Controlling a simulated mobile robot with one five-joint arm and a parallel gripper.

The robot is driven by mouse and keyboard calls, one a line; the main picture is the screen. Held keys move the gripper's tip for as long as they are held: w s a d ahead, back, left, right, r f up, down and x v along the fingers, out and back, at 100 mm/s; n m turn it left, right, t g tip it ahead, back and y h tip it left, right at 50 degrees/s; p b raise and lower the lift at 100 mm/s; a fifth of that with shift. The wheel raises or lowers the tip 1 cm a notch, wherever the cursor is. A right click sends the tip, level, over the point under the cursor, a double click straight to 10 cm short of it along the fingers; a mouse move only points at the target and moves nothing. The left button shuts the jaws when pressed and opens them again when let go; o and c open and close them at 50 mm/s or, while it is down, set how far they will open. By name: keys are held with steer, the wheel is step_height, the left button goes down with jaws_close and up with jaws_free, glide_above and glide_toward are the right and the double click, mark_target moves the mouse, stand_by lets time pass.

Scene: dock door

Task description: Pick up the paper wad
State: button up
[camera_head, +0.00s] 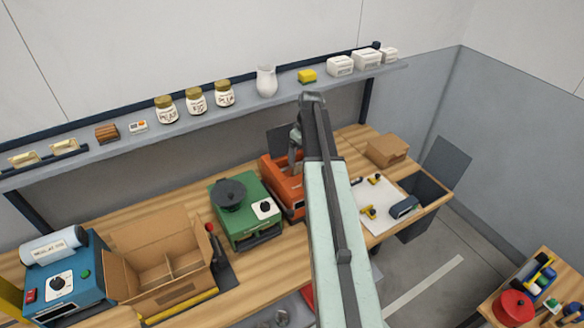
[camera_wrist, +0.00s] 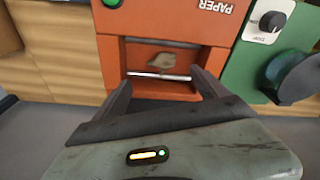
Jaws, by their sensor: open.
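The paper wad (camera_wrist: 162,61) is a small crumpled greyish-tan lump. In the wrist view it lies in the recessed opening of an orange machine (camera_wrist: 215,20) marked PAPER, behind a pale bar. My gripper (camera_wrist: 160,80) is open and empty, its two dark fingers pointing at the opening with the wad ahead and between them, apart from it. In the head view the orange machine (camera_head: 287,198) stands on the bench, partly hidden by my arm, and the wad cannot be seen there.
A green machine (camera_head: 243,211) with a dark round top stands beside the orange one. An open cardboard box (camera_head: 160,255) and a blue machine (camera_head: 68,272) stand farther left. A white board (camera_head: 372,205) with small tools lies to the right. A shelf (camera_head: 125,146) with jars runs above.

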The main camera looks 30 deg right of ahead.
mark_target(298, 166)
steer(key=shift+w+a+f+b, duration=0.1)
steer(key=shift+w+f+b, duration=0.05)
steer(key=shift+f+b, duration=0.5)
steer(key=shift+w+a+f+b, duration=0.15)
steer(key=shift+f+b, duration=0.3)
steer(key=shift+f, duration=0.25)
step_height(298, 166, down, 5)
steer(key=b, duration=0.5)
steer(key=shift+w+a, duration=0.1)
steer(key=shift+r, duration=0.1)
steer(key=c, duration=1.4)
